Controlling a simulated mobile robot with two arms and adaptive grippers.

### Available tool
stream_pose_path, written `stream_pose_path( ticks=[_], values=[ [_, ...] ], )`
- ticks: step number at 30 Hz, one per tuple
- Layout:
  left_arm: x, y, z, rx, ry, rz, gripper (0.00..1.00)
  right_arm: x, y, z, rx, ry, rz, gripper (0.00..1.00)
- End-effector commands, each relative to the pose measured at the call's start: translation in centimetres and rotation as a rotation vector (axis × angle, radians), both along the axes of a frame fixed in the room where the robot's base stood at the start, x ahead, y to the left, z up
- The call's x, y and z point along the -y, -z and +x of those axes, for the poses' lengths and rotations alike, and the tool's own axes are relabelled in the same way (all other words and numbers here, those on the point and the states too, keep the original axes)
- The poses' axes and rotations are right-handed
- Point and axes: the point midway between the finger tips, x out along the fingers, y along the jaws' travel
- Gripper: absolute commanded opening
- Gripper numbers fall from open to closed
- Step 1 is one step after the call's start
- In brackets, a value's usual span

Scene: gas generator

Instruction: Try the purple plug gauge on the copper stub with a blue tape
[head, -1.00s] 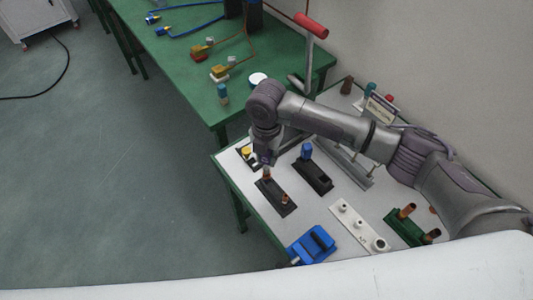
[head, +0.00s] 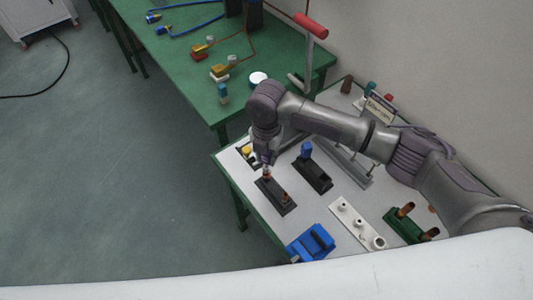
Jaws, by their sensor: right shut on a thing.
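My right gripper (head: 265,166) points down over the left end of a black block (head: 276,197) on the white-topped bench. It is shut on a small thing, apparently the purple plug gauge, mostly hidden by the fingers. A copper stub (head: 267,177) stands on the block right under the fingertips; I cannot tell whether the gauge touches it. A green block (head: 397,226) at the right carries more copper stubs. Blue tape is too small to make out on any stub. My left gripper is out of view.
A black holder with a blue piece (head: 306,150) stands close behind. A white strip with holes (head: 350,218) and a blue fixture (head: 311,244) lie nearer. A yellow-topped piece (head: 246,150) is left of the gripper. A green table (head: 190,75) stands behind.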

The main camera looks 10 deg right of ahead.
Motion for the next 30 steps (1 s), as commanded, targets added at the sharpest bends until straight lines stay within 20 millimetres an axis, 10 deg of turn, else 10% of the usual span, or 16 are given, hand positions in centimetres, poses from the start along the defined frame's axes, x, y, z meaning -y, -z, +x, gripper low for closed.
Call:
stream_pose_path(
  ticks=[30],
  values=[
    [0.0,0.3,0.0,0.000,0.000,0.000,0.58,0.0,0.9,0.0,0.000,0.000,0.000,0.03]
  ],
)
